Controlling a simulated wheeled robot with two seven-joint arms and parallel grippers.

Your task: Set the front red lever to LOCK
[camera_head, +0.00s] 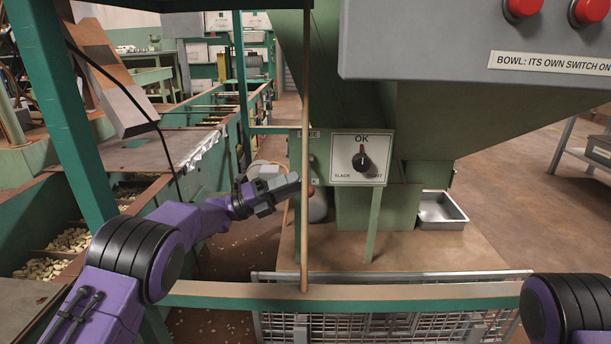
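The front red lever shows only as a small dull-red knob (311,191), low beside the green hopper stand and just right of a thin upright rod. The rod hides part of it and of its plate. A label above ends in "EE" and one lower ends in what looks like "K". My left gripper (294,183) reaches in from the left, its tips at the rod and close to the knob. I cannot tell whether it touches the knob or whether its fingers are apart. My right gripper is out of view; only my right arm shows at lower right.
The thin rod (305,90) stands in front of the lever. A dial plate (361,159) marked OK, SLACK and TIGHT is to the right. A grey box (420,45) with red buttons hangs above. A green rail (400,297) crosses in front. A metal tray (440,208) lies behind.

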